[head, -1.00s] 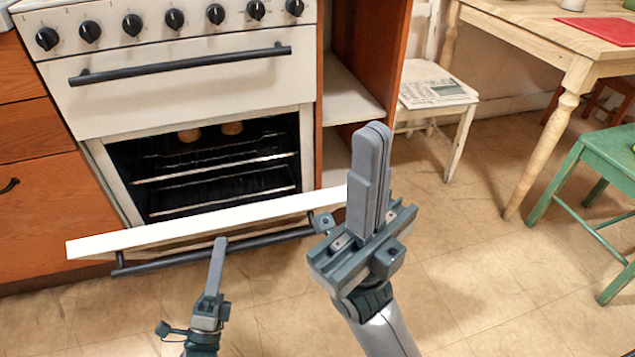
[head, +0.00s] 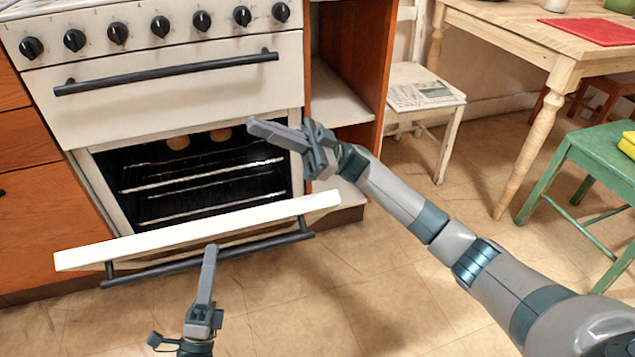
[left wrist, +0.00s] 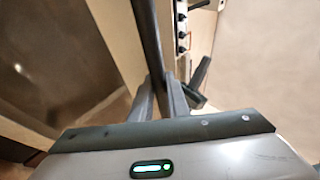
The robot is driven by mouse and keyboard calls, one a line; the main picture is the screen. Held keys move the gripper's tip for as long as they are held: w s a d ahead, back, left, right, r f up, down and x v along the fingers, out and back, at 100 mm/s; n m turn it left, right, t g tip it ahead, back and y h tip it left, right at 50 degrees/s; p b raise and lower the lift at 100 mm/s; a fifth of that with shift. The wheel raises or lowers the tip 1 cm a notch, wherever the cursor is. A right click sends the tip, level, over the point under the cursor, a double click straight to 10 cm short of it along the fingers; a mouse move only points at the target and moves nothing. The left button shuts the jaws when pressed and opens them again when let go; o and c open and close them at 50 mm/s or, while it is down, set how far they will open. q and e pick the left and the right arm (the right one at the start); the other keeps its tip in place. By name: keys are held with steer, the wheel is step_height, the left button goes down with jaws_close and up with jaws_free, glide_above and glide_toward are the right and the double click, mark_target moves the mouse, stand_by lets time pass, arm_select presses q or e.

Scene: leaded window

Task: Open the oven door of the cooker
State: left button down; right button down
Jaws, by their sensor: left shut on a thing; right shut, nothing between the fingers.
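The white cooker (head: 170,98) stands at the left of the head view. Its oven door (head: 200,225) is partly open, tilted out and down from the top, so the dark oven inside (head: 200,180) with wire racks shows. The door's dark bar handle (head: 262,248) also shows in the left wrist view (left wrist: 148,40). My left gripper (head: 210,252) is shut on this handle near its middle; its fingers (left wrist: 163,98) are around the bar in the left wrist view. My right gripper (head: 252,124) is shut and empty, pointing left at the upper right of the oven opening, above the door.
An upper panel with its own dark bar handle (head: 165,72) is closed above the oven. Open wooden shelves (head: 340,100) stand right of the cooker. A white chair (head: 425,90), a wooden table (head: 500,35) and a green chair (head: 580,160) are farther right. The floor between is clear.

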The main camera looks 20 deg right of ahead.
steer(key=w+d+f+m+g+h, duration=0.2)
steer(key=w+d+f+m+h, duration=0.25)
steer(key=f, duration=0.35)
steer(key=d+f+m+h, duration=0.2)
steer(key=d+m, duration=0.1)
steer(key=d, duration=0.4)
steer(key=d+f+m+h, duration=0.2)
steer(key=d+m, duration=0.2)
steer(key=d, duration=0.4)
steer(key=shift+w+d+f+g, duration=0.15)
steer(key=shift+w+d+g, duration=0.05)
steer(key=shift+w+g, duration=0.15)
steer(key=shift+a+h, duration=0.1)
steer(key=shift+h, duration=0.15)
